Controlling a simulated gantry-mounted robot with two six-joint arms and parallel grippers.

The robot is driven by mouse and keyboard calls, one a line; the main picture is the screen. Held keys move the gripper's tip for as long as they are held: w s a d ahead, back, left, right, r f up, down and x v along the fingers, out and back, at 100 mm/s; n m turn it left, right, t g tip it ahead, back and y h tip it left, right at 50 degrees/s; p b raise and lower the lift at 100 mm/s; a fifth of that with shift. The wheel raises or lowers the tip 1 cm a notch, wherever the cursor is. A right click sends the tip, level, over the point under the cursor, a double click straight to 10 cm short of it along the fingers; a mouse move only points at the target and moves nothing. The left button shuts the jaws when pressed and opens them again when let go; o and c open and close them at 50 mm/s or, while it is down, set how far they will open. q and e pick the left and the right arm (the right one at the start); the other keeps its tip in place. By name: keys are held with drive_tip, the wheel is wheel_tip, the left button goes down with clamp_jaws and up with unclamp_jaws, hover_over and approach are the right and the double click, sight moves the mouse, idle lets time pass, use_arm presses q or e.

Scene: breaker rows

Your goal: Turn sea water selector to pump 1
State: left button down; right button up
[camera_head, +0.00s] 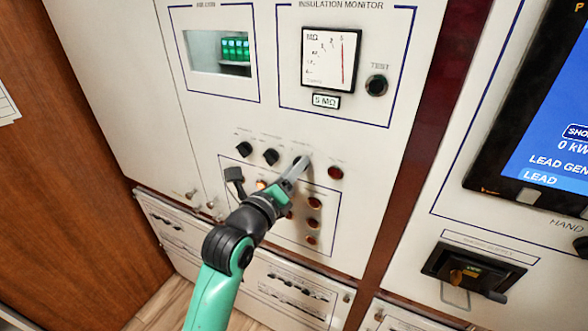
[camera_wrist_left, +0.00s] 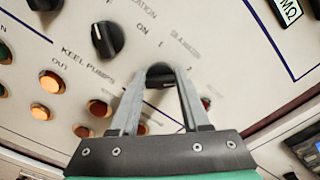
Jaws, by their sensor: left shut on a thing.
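The sea water selector is a black rotary knob at the right end of a row of knobs on the white panel. In the left wrist view the selector (camera_wrist_left: 160,72) sits between my left fingertips, under lettering that looks like "SEA WATER", with a "1" and a "2" printed around it. My left gripper (camera_wrist_left: 162,84) is shut on this knob. In the head view my left gripper (camera_head: 296,170) reaches up to the panel and mostly covers the knob. The direction the knob points is hidden by the fingers. My right gripper is not in view.
Two other black knobs (camera_head: 244,149) (camera_head: 270,157) are to the left in the same row. A dark red lamp (camera_head: 335,173) is close on the right. Lit orange lamps (camera_wrist_left: 50,82) and dark red lamps (camera_wrist_left: 100,107) lie below. An insulation meter (camera_head: 330,58) is above.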

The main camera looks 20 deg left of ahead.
use_arm(q)
drive_tip(key=shift+n, duration=0.3)
drive_tip(key=shift+f+n, duration=0.15)
drive_tip(key=shift+n, duration=4.15)
drive_tip(key=shift+f+n, duration=0.15)
drive_tip(key=shift+n, duration=4.15)
drive_tip(key=shift+c, duration=1.9)
unclamp_jaws()
